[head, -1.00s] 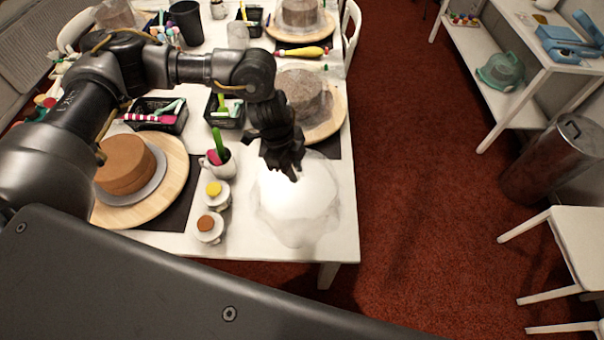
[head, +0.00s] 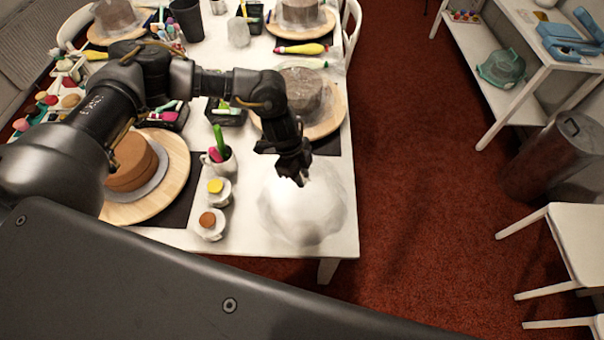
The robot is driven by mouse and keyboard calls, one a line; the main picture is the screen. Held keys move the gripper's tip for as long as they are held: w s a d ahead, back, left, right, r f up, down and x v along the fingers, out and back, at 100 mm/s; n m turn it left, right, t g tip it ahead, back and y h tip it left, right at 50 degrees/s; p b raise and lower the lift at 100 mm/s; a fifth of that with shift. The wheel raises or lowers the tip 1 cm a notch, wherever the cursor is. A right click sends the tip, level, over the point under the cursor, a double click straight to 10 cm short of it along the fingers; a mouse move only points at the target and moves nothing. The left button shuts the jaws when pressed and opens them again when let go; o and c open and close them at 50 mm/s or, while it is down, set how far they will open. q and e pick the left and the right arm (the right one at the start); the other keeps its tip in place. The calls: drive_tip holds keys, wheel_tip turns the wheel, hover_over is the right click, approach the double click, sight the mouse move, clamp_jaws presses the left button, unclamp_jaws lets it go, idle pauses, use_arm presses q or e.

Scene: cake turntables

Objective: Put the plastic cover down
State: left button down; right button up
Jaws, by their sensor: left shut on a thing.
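The plastic cover (head: 305,212) is a translucent, whitish, crumpled sheet at the near right corner of the white table (head: 345,240). My left gripper (head: 300,179) is over the cover's far part, fingers pointing down, and is shut on it. The fingertips are small and dark, so the exact grip is hard to see. I cannot tell whether the cover's underside fully touches the table. My right gripper does not show.
A brown cake on a round board (head: 180,180) stands at the left. A mug with green tools (head: 219,158) and two small jars (head: 209,224) stand left of the cover. A covered cake (head: 303,92) is behind my arm. Red carpet lies beyond the right edge.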

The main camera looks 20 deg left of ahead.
use_arm(q)
drive_tip(key=c, duration=1.3)
unclamp_jaws()
drive_tip(key=shift+o, duration=0.2)
drive_tip(key=b+v, duration=0.2)
drive_tip(key=v, duration=1)
drive_tip(key=shift+d+r, duration=0.1)
